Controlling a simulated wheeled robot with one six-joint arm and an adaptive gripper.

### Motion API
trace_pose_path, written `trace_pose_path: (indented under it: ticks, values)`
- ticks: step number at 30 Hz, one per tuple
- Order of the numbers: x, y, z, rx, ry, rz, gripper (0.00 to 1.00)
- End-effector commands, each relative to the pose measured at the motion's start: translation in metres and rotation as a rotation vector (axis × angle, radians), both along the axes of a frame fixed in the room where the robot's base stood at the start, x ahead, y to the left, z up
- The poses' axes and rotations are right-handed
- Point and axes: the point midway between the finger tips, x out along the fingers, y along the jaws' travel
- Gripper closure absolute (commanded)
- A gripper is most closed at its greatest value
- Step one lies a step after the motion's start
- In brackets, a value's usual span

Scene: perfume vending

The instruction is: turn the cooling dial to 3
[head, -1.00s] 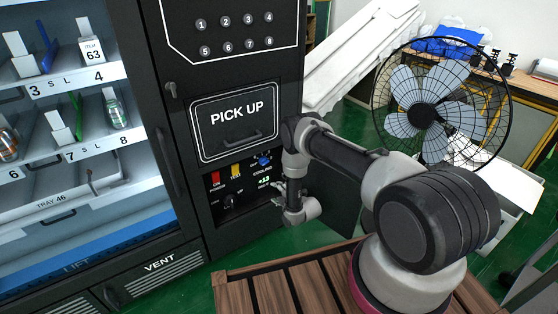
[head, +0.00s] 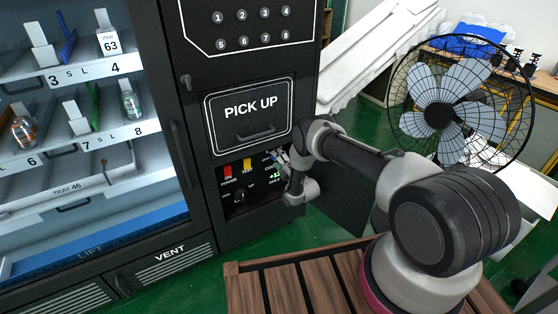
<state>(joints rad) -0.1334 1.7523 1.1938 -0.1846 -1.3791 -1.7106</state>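The control panel (head: 230,190) is a dark recess low on the black vending machine, below the PICK UP door (head: 252,115). The cooling dial, a blue knob in the earlier view, is now mostly or wholly covered by my gripper (head: 279,158) at the panel's upper right. My gripper's fingers are at the dial's place. I cannot tell if they touch it or how far they are parted. The dial's pointer and number marks cannot be read. A small green display (head: 275,175) is partly covered beside my gripper.
Left of the dial's place are a red switch (head: 228,172), a yellow switch (head: 247,165) and a black knob (head: 240,193). A dark open panel door (head: 340,205) stands right of my wrist. A black fan (head: 438,115) stands at the right. Slatted wood (head: 300,288) lies in front.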

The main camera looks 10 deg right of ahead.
Motion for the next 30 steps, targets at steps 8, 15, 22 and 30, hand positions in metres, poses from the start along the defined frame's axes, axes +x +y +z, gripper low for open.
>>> trace_pose_path:
  ticks: [8, 15, 22, 30]
  values:
    - [-0.0001, -0.0001, -0.0001, 0.001, 0.001, 0.0, 0.58]
    - [-0.0001, -0.0003, -0.0001, 0.001, 0.001, 0.0, 0.88]
    - [-0.0002, -0.0003, -0.0004, 0.026, 0.01, 0.0, 0.88]
    - [-0.0004, -0.0005, -0.001, 0.16, 0.053, -0.001, 0.88]
